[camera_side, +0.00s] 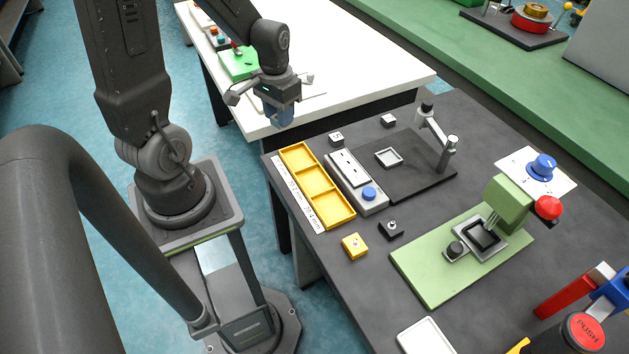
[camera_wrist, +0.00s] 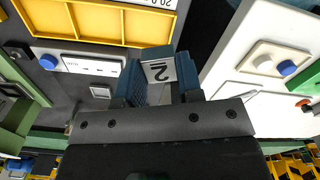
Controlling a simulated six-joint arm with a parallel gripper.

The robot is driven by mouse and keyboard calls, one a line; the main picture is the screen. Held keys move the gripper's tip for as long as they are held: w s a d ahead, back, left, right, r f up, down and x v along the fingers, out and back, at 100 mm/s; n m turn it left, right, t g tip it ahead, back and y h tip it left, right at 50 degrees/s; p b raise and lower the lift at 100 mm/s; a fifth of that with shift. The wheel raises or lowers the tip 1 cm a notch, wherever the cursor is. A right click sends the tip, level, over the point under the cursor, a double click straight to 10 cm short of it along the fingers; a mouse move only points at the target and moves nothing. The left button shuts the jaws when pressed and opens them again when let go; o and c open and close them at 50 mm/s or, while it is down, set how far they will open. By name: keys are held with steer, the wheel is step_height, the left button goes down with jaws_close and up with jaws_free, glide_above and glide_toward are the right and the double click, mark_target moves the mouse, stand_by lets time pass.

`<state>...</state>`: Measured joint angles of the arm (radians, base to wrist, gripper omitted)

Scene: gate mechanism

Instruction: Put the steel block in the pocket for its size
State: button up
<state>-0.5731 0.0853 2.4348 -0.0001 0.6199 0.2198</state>
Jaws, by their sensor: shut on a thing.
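My gripper (camera_side: 279,117) is raised by the near edge of the white table in the side view, left of the yellow tray. In the wrist view its blue-grey fingers (camera_wrist: 157,88) are shut on a light steel block (camera_wrist: 159,70) marked "2". The block is hard to make out in the side view, hidden by the fingers. The yellow tray (camera_side: 328,191) has three pockets in a row, all of which look empty, and a size label strip (camera_side: 299,203) along its left side. Part of the tray (camera_wrist: 97,41) shows at the top of the wrist view.
A grey unit with a blue button (camera_side: 368,194) stands right of the tray. Small blocks (camera_side: 336,139) (camera_side: 388,120) lie behind it. A yellow block (camera_side: 354,246) and a black block (camera_side: 390,230) lie in front. A green-based press (camera_side: 432,272) stands at right.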

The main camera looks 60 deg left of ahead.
steer(key=s, duration=0.2)
glide_above(314, 182)
step_height(314, 182, down, 7)
steer(key=shift+f, duration=0.15)
steer(key=shift+n, duration=0.3)
steer(key=shift+f, duration=2)
steer(key=shift+f, duration=0.1)
steer(key=o, duration=0.7)
